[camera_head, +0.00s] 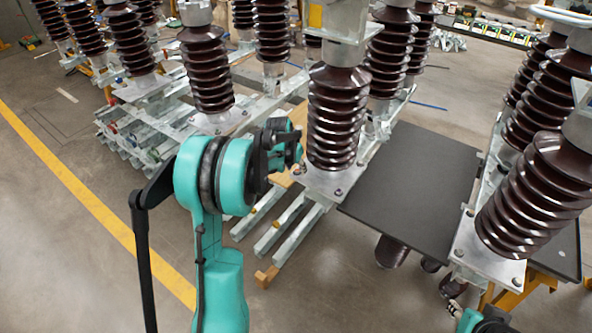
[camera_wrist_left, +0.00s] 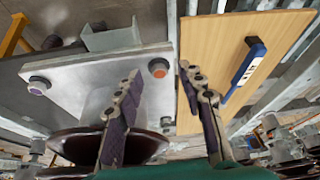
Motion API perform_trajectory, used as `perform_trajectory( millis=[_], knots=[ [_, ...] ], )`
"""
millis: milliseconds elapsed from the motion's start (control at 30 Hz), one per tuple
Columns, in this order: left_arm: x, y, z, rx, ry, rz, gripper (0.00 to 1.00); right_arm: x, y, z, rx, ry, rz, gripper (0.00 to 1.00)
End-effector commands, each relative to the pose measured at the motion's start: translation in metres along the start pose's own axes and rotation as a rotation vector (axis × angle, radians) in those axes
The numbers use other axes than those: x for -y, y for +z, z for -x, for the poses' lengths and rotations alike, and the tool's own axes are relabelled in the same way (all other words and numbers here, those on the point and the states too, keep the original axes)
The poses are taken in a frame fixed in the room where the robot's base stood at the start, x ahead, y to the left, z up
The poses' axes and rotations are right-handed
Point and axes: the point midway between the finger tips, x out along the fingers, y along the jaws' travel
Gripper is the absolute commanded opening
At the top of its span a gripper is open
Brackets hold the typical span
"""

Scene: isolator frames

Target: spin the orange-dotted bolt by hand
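The orange-dotted bolt (camera_wrist_left: 159,67) sits at a corner of a grey metal flange plate (camera_wrist_left: 95,75) in the left wrist view. My left gripper (camera_wrist_left: 161,78) is open. Its two fingers point at the plate, with the bolt showing in the gap between the tips; I see no contact. In the head view the left gripper (camera_head: 297,150) is beside the base of a brown ribbed insulator (camera_head: 335,115), and the orange dot cannot be made out. My right gripper (camera_head: 455,309) is partly visible at the lower right edge; its finger opening is unclear.
A second bolt (camera_wrist_left: 38,85) is on the plate's left corner. A wooden board (camera_wrist_left: 215,45) with a blue-and-white tool (camera_wrist_left: 247,65) lies right of the bolt. A dark flat panel (camera_head: 415,180) extends right of the insulator. Open floor (camera_head: 340,285) lies in front.

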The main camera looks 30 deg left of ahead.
Motion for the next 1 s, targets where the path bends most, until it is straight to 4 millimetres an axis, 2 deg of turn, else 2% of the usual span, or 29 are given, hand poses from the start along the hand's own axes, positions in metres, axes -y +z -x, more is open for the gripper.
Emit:
perform_trajectory(
  millis=[267, 400, 433, 767, 1000],
  knots=[
    [-0.0003, -0.0003, -0.0020, 0.000, 0.000, -0.001, 0.39, 0.0000, 0.0001, -0.0002, 0.000, 0.000, 0.000, 0.35],
    [-0.0003, -0.0002, -0.0019, 0.000, 0.000, -0.001, 0.05, 0.0000, 0.0001, -0.0002, 0.000, 0.000, 0.000, 0.35],
    [-0.0003, -0.0002, -0.0019, 0.000, 0.000, -0.001, 0.00, 0.0000, 0.0001, -0.0002, 0.000, 0.000, 0.000, 0.35],
    [0.0001, -0.0002, -0.0018, 0.001, 0.009, -0.019, 0.00, 0.0000, -0.0001, 0.0002, 0.000, 0.000, 0.000, 0.35],
    [0.0017, -0.0005, -0.0015, 0.000, 0.052, -0.125, 0.00, 0.0000, -0.0015, 0.0020, 0.000, 0.000, 0.000, 0.35]
  ],
)
